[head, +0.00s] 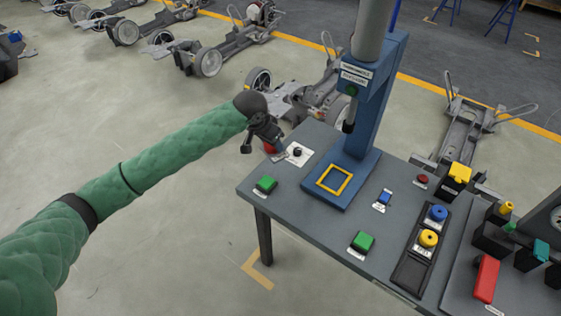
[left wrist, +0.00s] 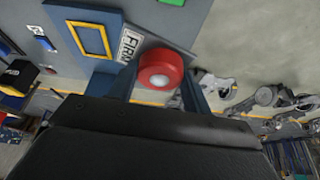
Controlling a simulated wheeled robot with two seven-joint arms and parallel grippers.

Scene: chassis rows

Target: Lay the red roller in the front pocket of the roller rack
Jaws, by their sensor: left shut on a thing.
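My left gripper (head: 264,146) is over the far left edge of the grey table, shut on the red roller (head: 269,149). In the left wrist view the round red roller (left wrist: 160,70) with a pale centre sits between the two fingers. The gripper partly hides it in the head view. The roller rack (head: 409,272) is a long dark tray on the right half of the table. A blue roller (head: 438,212) is at its back and a yellow roller (head: 428,238) in its middle. Its front pocket looks empty. My right gripper is not in view.
A blue press column (head: 372,110) stands between my left gripper and the rack, with a yellow square frame (head: 334,180) on its base. Green buttons (head: 362,242) and a blue button (head: 384,198) stick up nearby. A red block (head: 486,279) and several fixtures stand right of the rack.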

